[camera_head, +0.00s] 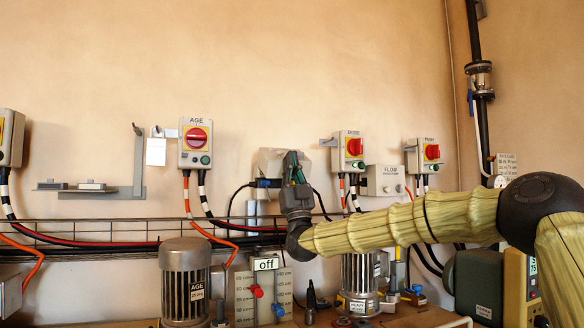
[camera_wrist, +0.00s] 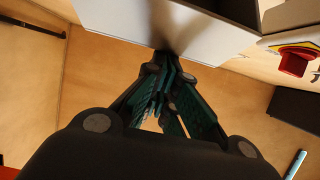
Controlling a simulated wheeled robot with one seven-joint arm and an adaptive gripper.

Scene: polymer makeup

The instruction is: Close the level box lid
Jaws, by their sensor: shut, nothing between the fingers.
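The level box, as I take it, is a pale grey box (camera_head: 268,160) on the wall, partly hidden behind my gripper in the head view. In the wrist view a pale grey box-like part (camera_wrist: 130,18) fills the top, with a darker grey inner face to its right. I cannot tell which part is the lid or how far open it stands. My gripper (camera_head: 291,158) points up in front of the box. In the wrist view its dark green fingers (camera_wrist: 162,62) are shut and empty, with the tips close under the pale part. Contact is not clear.
A red-knobbed switch box (camera_head: 349,152) is right of the gripper, and the AGE switch box (camera_head: 195,143) is left. A FLOW box (camera_head: 385,181) is further right. Below are a wire rail, cables, an "off" sign (camera_head: 266,264), and motors (camera_head: 185,275) on the bench.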

